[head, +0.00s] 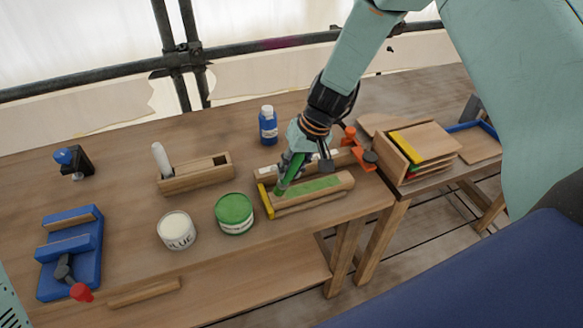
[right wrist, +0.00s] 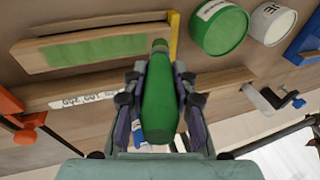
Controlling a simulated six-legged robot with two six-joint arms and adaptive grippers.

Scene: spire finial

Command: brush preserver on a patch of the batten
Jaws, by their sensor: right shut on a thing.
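The batten (head: 312,196) lies on the bench, with a green patch on its top face and a yellow piece at its left end. It also shows in the right wrist view (right wrist: 60,30), with a broad green area. My right gripper (head: 291,172) is shut on a green brush (right wrist: 160,100), whose tip is at or just above the batten's left part; contact cannot be told. A green tin (head: 234,213), probably the preserver, stands just left of the batten. It shows in the right wrist view (right wrist: 219,28) too. My left gripper is not in view.
A white glue tin (head: 176,230) stands left of the green tin. A blue vise (head: 70,255) is at far left. A wooden holder (head: 197,174) and blue bottle (head: 268,125) stand behind. An orange clamp (head: 360,153) is close right of the batten.

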